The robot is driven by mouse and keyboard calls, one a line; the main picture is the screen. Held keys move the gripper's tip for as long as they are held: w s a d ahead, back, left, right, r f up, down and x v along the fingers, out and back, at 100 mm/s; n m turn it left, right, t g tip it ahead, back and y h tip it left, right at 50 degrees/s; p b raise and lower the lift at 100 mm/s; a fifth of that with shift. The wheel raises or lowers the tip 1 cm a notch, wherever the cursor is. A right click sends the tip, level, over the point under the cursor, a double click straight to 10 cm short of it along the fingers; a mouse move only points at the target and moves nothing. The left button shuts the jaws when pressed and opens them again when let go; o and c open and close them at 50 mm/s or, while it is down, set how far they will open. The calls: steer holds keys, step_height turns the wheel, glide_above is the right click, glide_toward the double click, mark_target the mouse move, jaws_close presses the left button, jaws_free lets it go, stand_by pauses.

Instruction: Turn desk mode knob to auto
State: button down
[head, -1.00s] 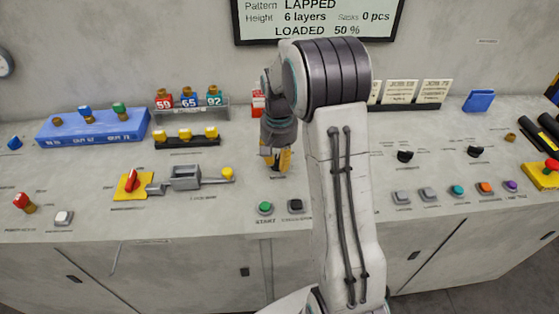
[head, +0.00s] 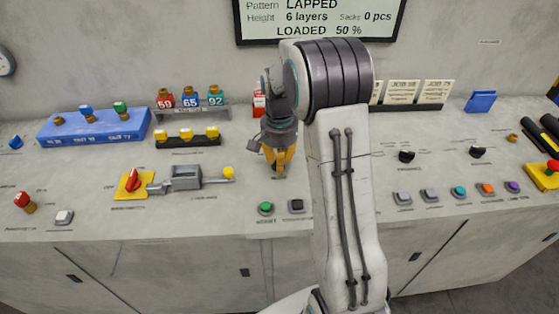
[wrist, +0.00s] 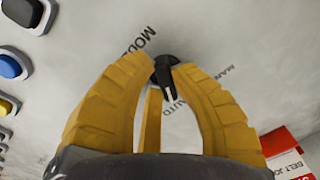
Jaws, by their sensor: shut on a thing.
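The black mode knob (wrist: 166,76) stands on the grey desk top between my two yellow fingertips in the wrist view. My gripper (head: 279,172) points down at the desk and is shut on the knob; in the wrist view its fingers (wrist: 167,68) touch the knob from both sides. The knob's narrow pointer end is turned toward the picture's bottom, close to the partly hidden AUTO label (wrist: 176,107). The MAN label (wrist: 223,72) lies to the right and the MODE label (wrist: 135,40) to the upper left. In the head view the knob is mostly hidden by my fingers.
A green start button (head: 265,208) and a black button (head: 296,206) sit in front of the gripper. A lever unit (head: 187,177) is to the left. A red-and-white belt jog box (wrist: 285,150) stands close by in the wrist view. Black knobs (head: 406,156) are farther right.

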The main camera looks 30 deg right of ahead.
steer(key=c, duration=1.1)
jaws_free()
steer(key=shift+o, duration=0.2)
step_height(320, 180, up, 12)
